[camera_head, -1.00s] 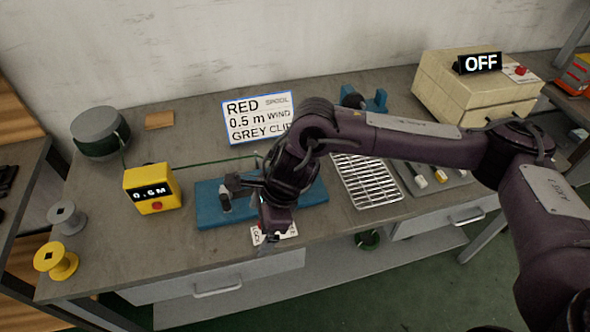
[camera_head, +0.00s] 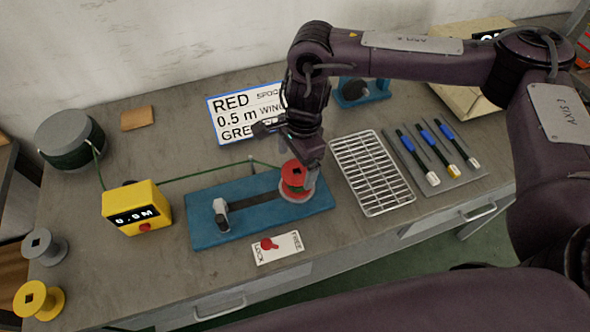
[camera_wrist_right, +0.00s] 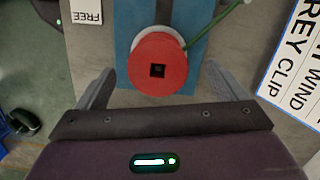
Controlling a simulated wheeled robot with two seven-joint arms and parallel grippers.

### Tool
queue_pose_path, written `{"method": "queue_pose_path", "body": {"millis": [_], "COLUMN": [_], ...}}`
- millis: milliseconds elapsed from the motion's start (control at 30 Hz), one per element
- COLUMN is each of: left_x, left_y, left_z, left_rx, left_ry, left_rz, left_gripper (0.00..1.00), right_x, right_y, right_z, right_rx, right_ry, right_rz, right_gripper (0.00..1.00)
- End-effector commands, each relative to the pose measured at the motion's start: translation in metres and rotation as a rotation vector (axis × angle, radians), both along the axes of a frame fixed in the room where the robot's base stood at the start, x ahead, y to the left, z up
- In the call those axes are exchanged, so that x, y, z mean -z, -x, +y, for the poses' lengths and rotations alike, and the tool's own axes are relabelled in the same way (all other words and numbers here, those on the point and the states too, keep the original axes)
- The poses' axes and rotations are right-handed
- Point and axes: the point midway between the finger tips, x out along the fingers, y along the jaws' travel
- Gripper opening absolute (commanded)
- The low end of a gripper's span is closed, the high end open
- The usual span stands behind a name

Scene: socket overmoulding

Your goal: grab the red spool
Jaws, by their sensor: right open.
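The red spool (camera_head: 294,177) sits at the right end of the blue winding base (camera_head: 207,232), with a green cable running to it from the left. In the right wrist view the red spool (camera_wrist_right: 158,64) faces the camera, with a square hole in its middle. In the head view my right gripper (camera_head: 302,150) is just above and behind the spool. My left gripper is not in view.
A yellow meter box (camera_head: 137,208) stands left of the base, and a green cable drum (camera_head: 70,140) behind it. Grey (camera_head: 42,247) and yellow (camera_head: 38,300) spools are at the left. A wire rack (camera_head: 372,172) lies to the right. A LOCK/FREE plate (camera_head: 278,247) lies in front.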

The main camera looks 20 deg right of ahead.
Motion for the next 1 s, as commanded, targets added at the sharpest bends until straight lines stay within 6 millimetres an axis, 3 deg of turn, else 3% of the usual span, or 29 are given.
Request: {"method": "queue_pose_path", "body": {"millis": [100,233,400,667,1000], "left_x": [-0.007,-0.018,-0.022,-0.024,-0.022], "left_y": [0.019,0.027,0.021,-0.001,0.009], "left_z": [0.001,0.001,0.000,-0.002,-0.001], "left_rx": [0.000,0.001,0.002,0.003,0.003], "left_ry": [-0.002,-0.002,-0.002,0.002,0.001], "left_rz": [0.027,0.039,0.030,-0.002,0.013], "left_gripper": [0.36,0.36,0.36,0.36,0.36], "right_x": [0.012,0.030,0.053,0.058,0.057], "right_y": [0.001,0.002,0.002,0.001,0.001], "right_z": [-0.001,-0.003,-0.001,0.000,0.000], "right_rx": [0.003,0.003,0.002,0.002,0.002], "right_ry": [0.001,0.002,0.000,0.000,-0.001], "right_rz": [0.003,0.004,0.001,-0.001,-0.001], "right_gripper": [0.91,0.91,0.91,0.91,0.50]}}
